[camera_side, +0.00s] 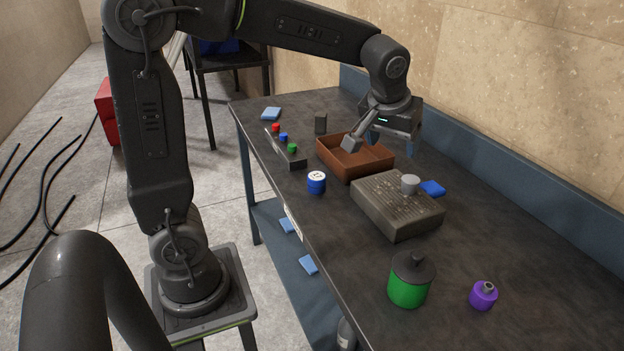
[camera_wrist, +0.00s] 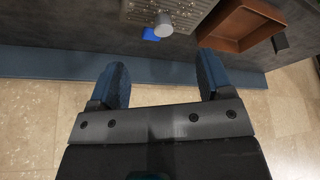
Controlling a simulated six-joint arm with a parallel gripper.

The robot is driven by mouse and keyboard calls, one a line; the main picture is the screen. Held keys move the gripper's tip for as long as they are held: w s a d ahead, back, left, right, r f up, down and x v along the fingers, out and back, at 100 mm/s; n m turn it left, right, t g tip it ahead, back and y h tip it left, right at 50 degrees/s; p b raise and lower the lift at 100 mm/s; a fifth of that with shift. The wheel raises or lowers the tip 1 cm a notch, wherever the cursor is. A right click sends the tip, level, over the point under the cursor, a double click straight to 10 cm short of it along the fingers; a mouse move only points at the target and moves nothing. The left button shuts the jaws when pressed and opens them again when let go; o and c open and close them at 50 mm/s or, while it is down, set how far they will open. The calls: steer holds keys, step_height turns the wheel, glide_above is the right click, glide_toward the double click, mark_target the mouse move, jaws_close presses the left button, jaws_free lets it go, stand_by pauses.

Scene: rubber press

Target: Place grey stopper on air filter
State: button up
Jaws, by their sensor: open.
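The grey stopper (camera_side: 410,184), a small light grey cylinder, stands on top of a grey perforated block (camera_side: 385,207), which appears to be the air filter. In the wrist view the stopper (camera_wrist: 163,27) is at the top centre, on the near edge of the block (camera_wrist: 190,8). My gripper (camera_side: 394,140) is open and empty, above the table behind the block and near the brown tray. In the wrist view my two blue fingers (camera_wrist: 162,68) are spread apart with nothing between them, and the stopper lies beyond their tips.
A brown open tray (camera_side: 355,160) sits beside the block. A blue piece (camera_side: 432,188) lies behind the stopper. A green container (camera_side: 409,281), a purple bottle (camera_side: 484,297) and a blue-white cup (camera_side: 316,183) stand around. A button box (camera_side: 288,149) is at left.

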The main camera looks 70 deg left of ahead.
steer(key=s+d+m+h, duration=0.1)
steer(key=s+d+m, duration=0.1)
steer(key=s, duration=0.8)
steer(key=s+d+f+m+t+h, duration=0.1)
steer(key=s+d+m, duration=0.2)
steer(key=s, duration=0.6)
steer(key=shift+s+m+t, duration=0.3)
steer(key=shift+s+m, duration=0.05)
steer(key=shift+m, duration=0.15)
